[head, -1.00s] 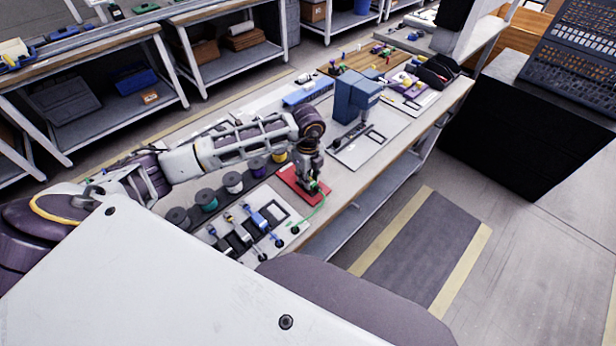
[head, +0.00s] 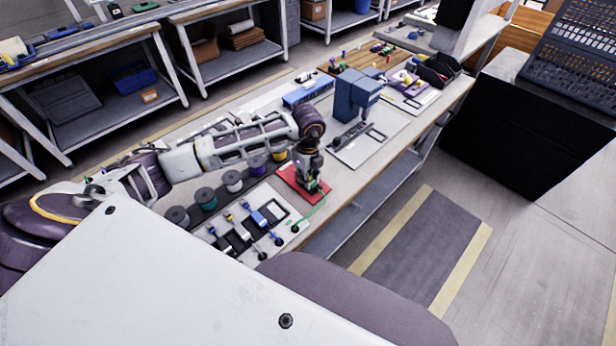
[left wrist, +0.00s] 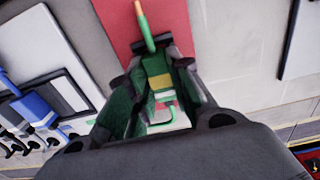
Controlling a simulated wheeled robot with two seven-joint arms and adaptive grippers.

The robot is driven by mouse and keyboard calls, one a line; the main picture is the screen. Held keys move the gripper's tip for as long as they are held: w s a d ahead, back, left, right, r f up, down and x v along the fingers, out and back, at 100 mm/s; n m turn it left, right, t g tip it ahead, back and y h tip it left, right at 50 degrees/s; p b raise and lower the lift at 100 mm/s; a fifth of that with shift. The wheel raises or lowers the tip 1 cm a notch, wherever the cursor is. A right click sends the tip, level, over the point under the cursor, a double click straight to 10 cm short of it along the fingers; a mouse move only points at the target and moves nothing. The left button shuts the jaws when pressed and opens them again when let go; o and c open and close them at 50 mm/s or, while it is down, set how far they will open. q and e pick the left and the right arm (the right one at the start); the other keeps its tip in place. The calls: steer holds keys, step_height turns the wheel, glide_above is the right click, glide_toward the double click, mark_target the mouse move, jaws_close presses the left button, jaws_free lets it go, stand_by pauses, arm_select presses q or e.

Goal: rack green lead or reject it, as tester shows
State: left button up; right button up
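My left gripper (head: 313,187) is low over the red plate (head: 287,180) on the bench, pointing down. The left wrist view shows its fingers (left wrist: 158,70) closed in on the green lead (left wrist: 148,38), whose copper-coloured end sticks out beyond the fingertips over the red plate. Whether the lead touches the plate is hard to tell. The green wire (head: 319,212) curves from the gripper toward a pale fixture board (head: 281,238) with blue and black parts. A blue machine (head: 353,95), perhaps the tester, stands behind on a grey plate; no readout is legible. My right gripper is not in view.
Several wire spools (head: 205,198) stand in a row left of the red plate. A blue box (head: 308,91) lies behind, and a wooden board (head: 345,66) with small coloured parts is farther back. The bench's front edge is close to the red plate.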

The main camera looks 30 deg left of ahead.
arm_select(q)
steer(key=o, duration=0.5)
steer(key=shift+c, duration=0.2)
steer(key=shift+o, duration=0.4)
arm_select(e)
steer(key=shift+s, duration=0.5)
arm_select(q)
step_height(320, 180, up, 12)
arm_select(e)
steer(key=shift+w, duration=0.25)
arm_select(q)
steer(key=shift+r, duration=0.15)
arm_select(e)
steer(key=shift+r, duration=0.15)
arm_select(q)
step_height(320, 180, up, 9)
steer(key=p, duration=0.9)
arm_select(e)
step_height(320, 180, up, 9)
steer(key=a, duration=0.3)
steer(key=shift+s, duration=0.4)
